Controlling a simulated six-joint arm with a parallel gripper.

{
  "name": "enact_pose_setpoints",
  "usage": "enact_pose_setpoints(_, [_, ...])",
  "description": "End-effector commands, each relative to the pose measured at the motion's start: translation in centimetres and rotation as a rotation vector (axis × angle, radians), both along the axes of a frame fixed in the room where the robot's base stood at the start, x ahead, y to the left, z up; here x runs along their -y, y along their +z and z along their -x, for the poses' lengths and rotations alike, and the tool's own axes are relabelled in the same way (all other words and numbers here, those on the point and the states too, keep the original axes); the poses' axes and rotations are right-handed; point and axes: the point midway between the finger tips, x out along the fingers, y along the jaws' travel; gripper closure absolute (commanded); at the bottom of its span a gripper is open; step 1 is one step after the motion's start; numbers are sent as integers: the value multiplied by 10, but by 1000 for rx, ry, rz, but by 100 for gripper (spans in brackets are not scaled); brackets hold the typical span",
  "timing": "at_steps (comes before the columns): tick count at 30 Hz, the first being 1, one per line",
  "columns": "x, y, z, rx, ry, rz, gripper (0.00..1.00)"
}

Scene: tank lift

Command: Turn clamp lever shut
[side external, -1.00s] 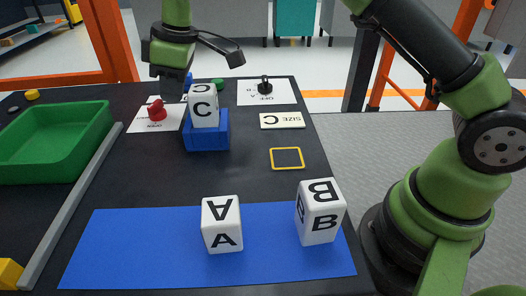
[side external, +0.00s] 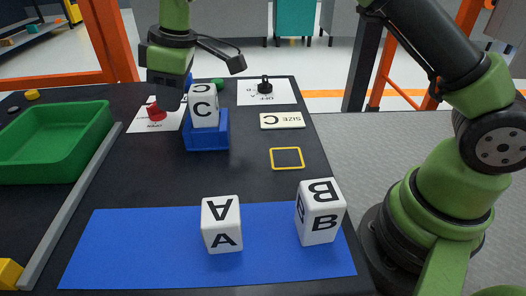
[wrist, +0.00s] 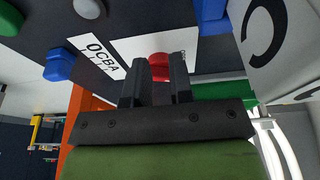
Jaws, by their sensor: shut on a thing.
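The red lever (side external: 156,112) stands on a white printed card (side external: 146,127) on the left of the dark table, partly hidden by my gripper. My gripper (side external: 168,100) is down at the lever in the side view. In the wrist view, the lever's red top (wrist: 160,68) shows between the two dark fingers of my gripper (wrist: 159,78), which are shut on it. The lever's exact angle is hard to tell. A white block marked C (side external: 204,109) sits upright in a blue holder (side external: 208,139) just right of the lever.
A black knob (side external: 265,87) stands on another card at the back right. Blocks A (side external: 222,225) and B (side external: 320,212) stand on the blue mat (side external: 130,250) in front. A green tray (side external: 60,150) and grey rail (side external: 70,205) are on the left.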

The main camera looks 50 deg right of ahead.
Motion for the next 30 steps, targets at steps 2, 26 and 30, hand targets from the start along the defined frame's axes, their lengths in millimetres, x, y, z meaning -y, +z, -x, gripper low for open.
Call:
enact_pose_setpoints(2, [-9,-9,8,-37,12,-7,100])
enact_pose_setpoints(26, [-5,-5,14,-33,13,-8,100])
enact_pose_setpoints(30, [-4,12,12,-24,12,-7,100])
